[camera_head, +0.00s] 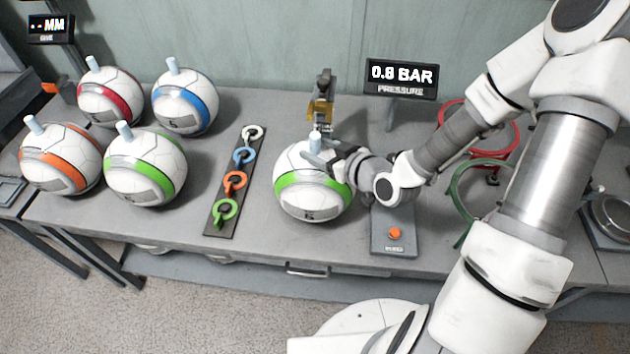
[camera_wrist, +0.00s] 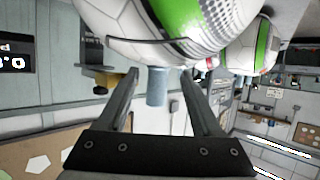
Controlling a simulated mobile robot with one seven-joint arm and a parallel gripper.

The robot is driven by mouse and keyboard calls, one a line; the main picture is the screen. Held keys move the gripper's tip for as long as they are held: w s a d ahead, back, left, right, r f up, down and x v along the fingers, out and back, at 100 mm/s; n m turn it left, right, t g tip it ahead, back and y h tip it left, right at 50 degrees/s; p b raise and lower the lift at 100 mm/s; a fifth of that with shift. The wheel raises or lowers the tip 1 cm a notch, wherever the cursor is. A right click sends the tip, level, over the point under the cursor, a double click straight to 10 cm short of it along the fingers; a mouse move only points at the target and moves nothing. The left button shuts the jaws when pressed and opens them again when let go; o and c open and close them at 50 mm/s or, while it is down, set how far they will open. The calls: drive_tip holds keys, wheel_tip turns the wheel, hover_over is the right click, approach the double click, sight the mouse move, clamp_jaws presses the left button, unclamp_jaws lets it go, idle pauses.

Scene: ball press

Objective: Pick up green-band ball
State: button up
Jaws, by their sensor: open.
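My gripper (camera_head: 318,152) is at the top of this ball. In the wrist view, my open gripper (camera_wrist: 156,78) has one finger on each side of the stem, with gaps showing; the ball (camera_wrist: 170,18) fills the upper part. Another green-band ball (camera_head: 146,180) stands at the left of the table with its own stem. A green-band ball also shows farther off in the wrist view (camera_wrist: 248,58).
Red-band (camera_head: 110,100), blue-band (camera_head: 185,108) and orange-band (camera_head: 58,170) balls stand at left. A strip of coloured ring tools (camera_head: 228,212) lies beside the centre ball. A brass nozzle (camera_head: 320,108) stands behind it; a button box (camera_head: 393,235) and coloured hoops (camera_head: 480,205) are right. The display (camera_head: 401,76) reads 0.8 BAR.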

sight(308, 145)
drive_tip(key=x, duration=0.5)
drive_tip(key=shift+w+r, duration=0.25)
drive_tip(key=shift+c, duration=0.4)
clamp_jaws()
idle(0.7)
